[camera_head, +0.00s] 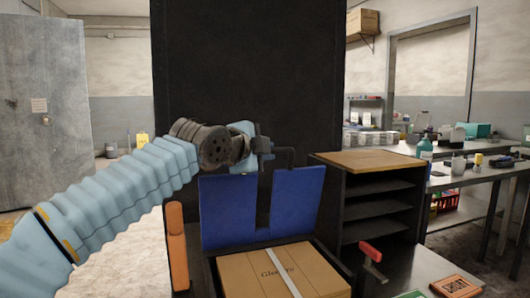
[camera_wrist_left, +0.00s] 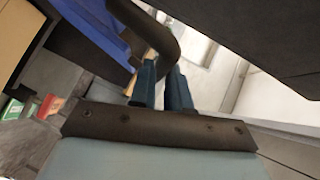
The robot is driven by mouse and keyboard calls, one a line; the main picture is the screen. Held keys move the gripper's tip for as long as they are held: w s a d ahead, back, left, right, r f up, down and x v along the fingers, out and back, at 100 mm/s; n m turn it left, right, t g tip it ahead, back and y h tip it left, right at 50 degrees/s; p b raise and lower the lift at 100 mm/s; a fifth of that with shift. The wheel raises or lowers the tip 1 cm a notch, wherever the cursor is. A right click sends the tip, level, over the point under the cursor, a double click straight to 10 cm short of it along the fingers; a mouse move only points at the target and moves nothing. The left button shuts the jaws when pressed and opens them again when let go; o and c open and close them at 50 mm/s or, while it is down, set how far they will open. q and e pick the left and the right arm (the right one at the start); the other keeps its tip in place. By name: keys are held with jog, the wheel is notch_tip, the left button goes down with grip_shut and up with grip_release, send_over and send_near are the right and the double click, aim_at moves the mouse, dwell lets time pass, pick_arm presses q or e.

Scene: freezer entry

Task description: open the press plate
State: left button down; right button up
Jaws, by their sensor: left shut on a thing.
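The blue press plate (camera_head: 297,203) stands raised and nearly upright behind a cardboard box (camera_head: 275,272). It has a gap in its middle, and its dark bar handle (camera_head: 291,157) is at the top. My left gripper (camera_head: 266,155) is shut on this handle. In the left wrist view the two fingers (camera_wrist_left: 164,84) close around the curved dark handle (camera_wrist_left: 150,28), with part of the blue plate (camera_wrist_left: 95,25) beside it. The gripper hides part of the handle and the plate's upper edge. My right gripper is not in view.
A tall dark panel (camera_head: 250,65) stands right behind the plate. An orange upright bar (camera_head: 177,245) is at the left. A black shelf unit (camera_head: 380,212) with a wooden top and a red-handled part (camera_head: 371,253) are at the right. Small boxes (camera_head: 456,286) lie at front right.

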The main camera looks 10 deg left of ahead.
pick_arm(q)
jog(key=shift+a, duration=0.1)
jog(key=c, duration=1.4)
grip_release()
jog(key=b+v, duration=0.2)
jog(key=v, duration=1.2)
jog(key=shift+w, duration=0.1)
